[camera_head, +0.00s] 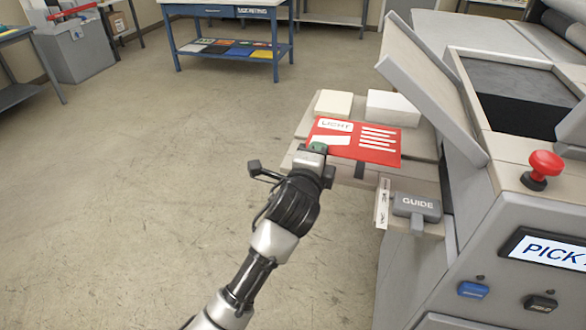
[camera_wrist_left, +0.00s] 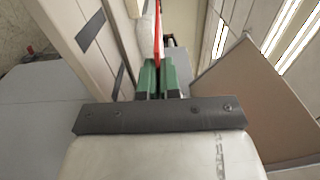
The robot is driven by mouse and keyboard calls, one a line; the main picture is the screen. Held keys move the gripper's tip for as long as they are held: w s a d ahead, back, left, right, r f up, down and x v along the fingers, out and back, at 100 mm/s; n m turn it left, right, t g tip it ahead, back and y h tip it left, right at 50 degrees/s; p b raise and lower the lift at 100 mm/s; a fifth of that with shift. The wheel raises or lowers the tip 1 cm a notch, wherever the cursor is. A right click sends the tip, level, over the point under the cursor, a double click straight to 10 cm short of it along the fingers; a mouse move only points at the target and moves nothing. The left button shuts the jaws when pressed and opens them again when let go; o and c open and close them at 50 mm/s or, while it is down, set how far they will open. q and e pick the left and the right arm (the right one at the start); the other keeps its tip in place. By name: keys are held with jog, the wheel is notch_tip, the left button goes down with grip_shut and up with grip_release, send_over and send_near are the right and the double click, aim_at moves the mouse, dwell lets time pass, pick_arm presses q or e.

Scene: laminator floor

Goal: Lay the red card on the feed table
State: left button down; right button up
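The red card (camera_head: 372,146), with white stripes and a white label reading "LIGHT", is over the feed table (camera_head: 426,151) beside the grey machine. My left gripper (camera_head: 317,148) holds the card by its near left edge. In the left wrist view its green fingertips (camera_wrist_left: 157,78) are closed on the card's edge (camera_wrist_left: 158,35), which shows as a thin red strip. The beige feed table (camera_wrist_left: 85,35) lies to the left there, with a gap between it and the card near the fingers. Whether the far edge touches the table is unclear. My right gripper is not in view.
Two pale blocks, a cream one (camera_head: 333,103) and a white one (camera_head: 393,107), sit behind the card. A tilted grey panel (camera_head: 418,75) rises at the right. A "GUIDE" handle (camera_head: 416,206) is at the front. A blue table (camera_head: 228,14) stands far back across open floor.

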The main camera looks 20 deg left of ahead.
pick_arm(q)
jog(key=a+f, duration=0.8)
jog(key=shift+f+p, duration=0.3)
jog(key=shift+f, duration=0.1)
jog(key=shift+w, duration=0.1)
jog(key=shift+f, duration=0.2)
jog(key=c, duration=1.3)
grip_release()
jog(key=shift+c, duration=0.2)
